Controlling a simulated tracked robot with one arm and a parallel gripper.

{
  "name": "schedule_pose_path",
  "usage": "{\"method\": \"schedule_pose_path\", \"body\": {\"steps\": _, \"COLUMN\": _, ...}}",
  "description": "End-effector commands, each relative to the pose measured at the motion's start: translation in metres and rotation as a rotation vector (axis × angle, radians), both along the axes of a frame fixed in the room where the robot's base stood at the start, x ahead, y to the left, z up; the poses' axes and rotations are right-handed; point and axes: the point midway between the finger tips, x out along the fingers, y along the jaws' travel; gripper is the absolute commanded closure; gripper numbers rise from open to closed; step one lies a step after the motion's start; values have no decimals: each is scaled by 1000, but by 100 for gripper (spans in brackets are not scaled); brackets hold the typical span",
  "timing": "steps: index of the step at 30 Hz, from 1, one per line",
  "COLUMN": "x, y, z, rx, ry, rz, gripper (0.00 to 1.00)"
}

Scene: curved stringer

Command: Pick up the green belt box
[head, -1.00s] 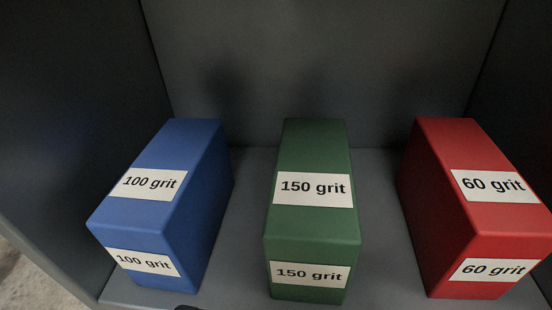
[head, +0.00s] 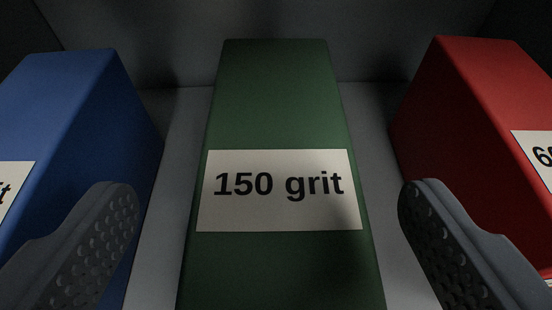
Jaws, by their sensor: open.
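The green belt box (head: 275,100) stands in the middle of the head view, with a white "150 grit" label on its top. Its near end runs out of the bottom of the picture. My gripper (head: 268,200) is open, with one dark, studded finger on each side of the green box. A gap shows between each finger and the box in the picture. The left finger overlaps the blue box in view and the right finger overlaps the red box; I cannot tell whether they touch.
A blue box (head: 60,100) stands to the left and a red box (head: 480,110) to the right, both partly cut off. Narrow strips of grey shelf floor (head: 185,130) show on both sides of the green box. A grey back wall (head: 280,18) closes the space behind.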

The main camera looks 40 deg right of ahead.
Motion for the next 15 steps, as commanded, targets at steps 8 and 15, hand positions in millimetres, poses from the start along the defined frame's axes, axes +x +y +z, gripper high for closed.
{"method": "schedule_pose_path", "body": {"steps": 8, "x": 25, "y": -23, "z": -17, "rx": -1, "ry": -3, "rz": -3, "gripper": 16}}
{"method": "schedule_pose_path", "body": {"steps": 15, "x": 31, "y": -28, "z": -19, "rx": 0, "ry": 0, "rz": -1, "gripper": 16}}
